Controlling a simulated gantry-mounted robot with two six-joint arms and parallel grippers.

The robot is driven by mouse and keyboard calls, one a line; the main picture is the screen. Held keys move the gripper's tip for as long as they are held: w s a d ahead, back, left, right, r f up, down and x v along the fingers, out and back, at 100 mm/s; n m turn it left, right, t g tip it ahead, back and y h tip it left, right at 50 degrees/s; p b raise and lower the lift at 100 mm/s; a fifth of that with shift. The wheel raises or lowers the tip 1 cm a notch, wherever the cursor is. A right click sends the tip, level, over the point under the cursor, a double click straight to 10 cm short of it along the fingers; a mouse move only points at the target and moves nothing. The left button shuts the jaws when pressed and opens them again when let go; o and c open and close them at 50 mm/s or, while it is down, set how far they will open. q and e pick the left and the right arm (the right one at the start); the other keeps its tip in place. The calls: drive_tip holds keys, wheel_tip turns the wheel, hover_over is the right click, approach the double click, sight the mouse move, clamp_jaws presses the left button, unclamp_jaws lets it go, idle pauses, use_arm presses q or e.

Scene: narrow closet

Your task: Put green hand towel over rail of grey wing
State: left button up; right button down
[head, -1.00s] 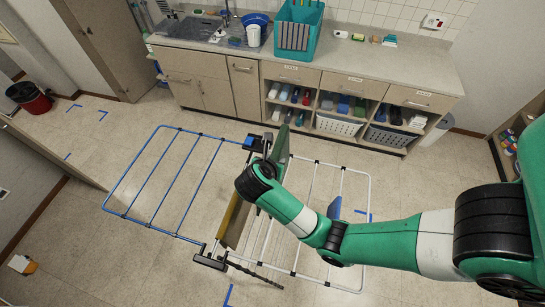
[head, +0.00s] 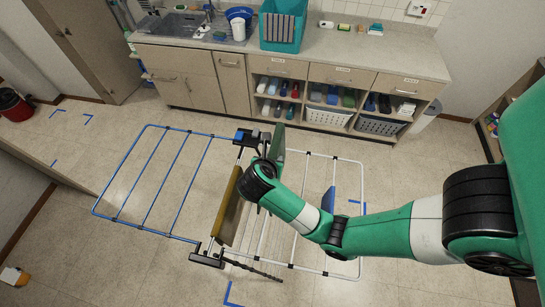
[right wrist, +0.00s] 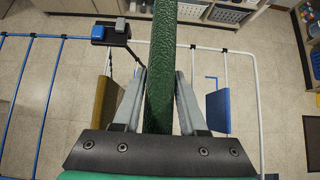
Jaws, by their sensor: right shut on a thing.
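The green hand towel (head: 279,141) is held in my right gripper (head: 272,158) above the drying rack. In the right wrist view the towel (right wrist: 160,75) stands edge-on between the two fingers of the gripper (right wrist: 160,92), which are shut on it. The rack's grey wing (head: 316,258) spreads to the right, with thin pale rails; it also shows in the wrist view (right wrist: 259,95). My right forearm and wrist hide part of this wing and the rack's middle. The towel's lower end is partly hidden. My left gripper is not in view.
A mustard cloth (head: 228,206) hangs at the rack's middle, close left of my wrist. A blue cloth (head: 328,200) hangs on the grey wing. The blue wing (head: 151,172) at left is bare. Cabinets (head: 195,78) stand behind the rack. Floor at the right front is open.

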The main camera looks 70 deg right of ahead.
drive_tip(key=shift+f+b, duration=0.75)
drive_tip(key=shift+f, duration=0.5)
drive_tip(key=shift+f+b, duration=9.2)
drive_tip(key=shift+f, duration=2.95)
drive_tip(key=shift+c, duration=1.8)
unclamp_jaws()
drive_tip(key=p+v, duration=0.3)
drive_tip(key=v, duration=0.8)
drive_tip(key=shift+w+d+r, duration=0.15)
drive_tip(key=shift+a+r, duration=0.1)
drive_tip(key=shift+a, duration=0.2)
